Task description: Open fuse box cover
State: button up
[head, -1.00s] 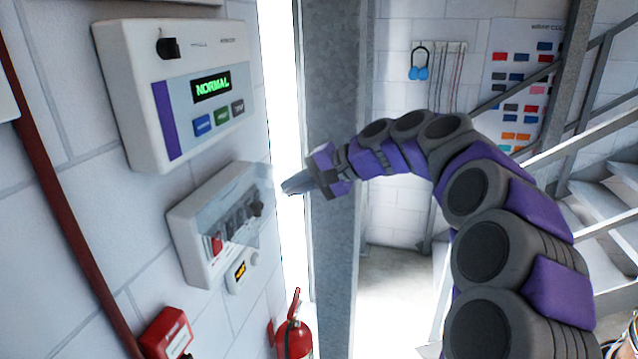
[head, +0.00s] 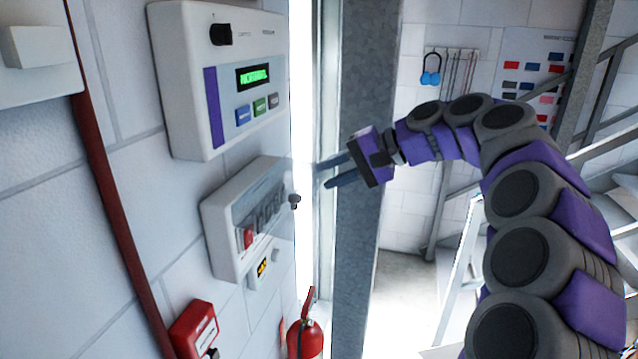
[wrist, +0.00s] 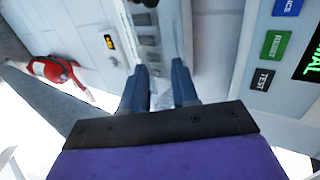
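The white fuse box (head: 222,240) is on the wall in the head view, with a clear cover (head: 280,226) over its front. A dark knob (head: 294,198) sticks out at the cover's right side. I cannot tell whether the cover is fully closed or slightly ajar. Dark switches and a red switch (head: 248,237) show through it. My gripper (head: 322,175) is open and empty, its fingers pointing left, just right of the knob and apart from it in the picture. In the wrist view, the spread fingers (wrist: 159,66) point at the fuse box; the knob cannot be made out.
A control panel (head: 185,90) with a green display is above the fuse box. A small amber display (head: 262,267) is below it. A red call box (head: 194,328) and fire extinguisher (head: 305,338) are lower down. A grey steel post (head: 357,250) stands behind my gripper.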

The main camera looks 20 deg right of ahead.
jog(key=s+d+r+p, duration=0.1)
jog(key=s+d+r, duration=0.2)
jog(key=d, duration=0.4)
jog(key=s+d+r+p, duration=0.2)
jog(key=s+d, duration=0.2)
jog(key=d, duration=0.4)
jog(key=a+f+n+g+b, duration=0.15)
jog(key=a+f+b, duration=0.3)
jog(key=a, duration=0.65)
jog(key=s+a+f+n+g+h+b, duration=0.25)
jog(key=s+a+f+b, duration=0.35)
jog(key=a+f, duration=0.5)
jog(key=s+a+f+n+g+h+b, duration=0.1)
jog(key=s+a+f+g+h+b, duration=0.35)
jog(key=f, duration=1.05)
jog(key=s+d+f+n+h+b, duration=0.1)
jog(key=s+f+b, duration=0.4)
jog(key=s+f, duration=0.5)
jog(key=s+d+f+n+h+b, duration=0.1)
jog(key=s+d+f+b, duration=0.2)
jog(key=s+f, duration=0.7)
jog(key=shift+s+d+f+h+b, duration=0.2)
jog(key=shift+f+h+b, duration=0.2)
jog(key=shift+f+b, duration=1.35)
